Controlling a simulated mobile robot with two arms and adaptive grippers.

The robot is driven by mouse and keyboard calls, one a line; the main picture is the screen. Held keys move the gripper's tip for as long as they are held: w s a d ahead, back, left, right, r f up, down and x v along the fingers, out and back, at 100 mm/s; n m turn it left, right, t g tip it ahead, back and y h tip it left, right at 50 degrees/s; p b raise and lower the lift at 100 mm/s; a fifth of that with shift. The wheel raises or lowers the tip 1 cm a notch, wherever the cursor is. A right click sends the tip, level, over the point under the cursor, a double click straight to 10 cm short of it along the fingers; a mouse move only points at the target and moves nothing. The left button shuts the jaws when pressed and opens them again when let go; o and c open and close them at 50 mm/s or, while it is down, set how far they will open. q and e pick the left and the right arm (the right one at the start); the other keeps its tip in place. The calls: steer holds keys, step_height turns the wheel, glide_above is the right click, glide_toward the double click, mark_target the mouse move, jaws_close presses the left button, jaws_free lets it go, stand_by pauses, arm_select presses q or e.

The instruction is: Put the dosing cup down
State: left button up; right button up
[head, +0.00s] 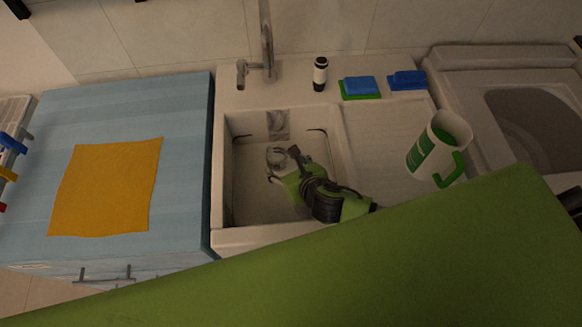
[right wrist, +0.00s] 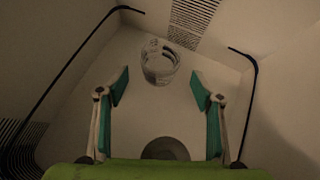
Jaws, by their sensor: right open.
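The dosing cup (head: 275,155) is a small clear cup standing in the pale sink basin (head: 219,165). In the right wrist view the cup (right wrist: 160,62) appears upright on the basin floor, near the slotted grey strip. My right gripper (head: 281,165) reaches down into the basin, close to the cup. In the right wrist view the right gripper (right wrist: 158,87) is open, its two teal-padded fingers spread wide. The cup is just beyond the fingertips, and neither finger appears to touch it. My left gripper is out of view.
The tap (head: 267,50) rises behind the sink. A small dark bottle (head: 320,74) and blue-green sponges (head: 361,87) stand behind the draining board. A white-green jug (head: 433,150) stands to the right. An orange cloth (head: 105,187) lies on the blue counter (head: 180,130).

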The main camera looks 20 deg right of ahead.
steer(key=v, duration=0.4)
steer(key=shift+s+d+r, duration=0.1)
steer(key=shift+s+r, duration=0.1)
steer(key=shift+s, duration=0.1)
stand_by(0.3)
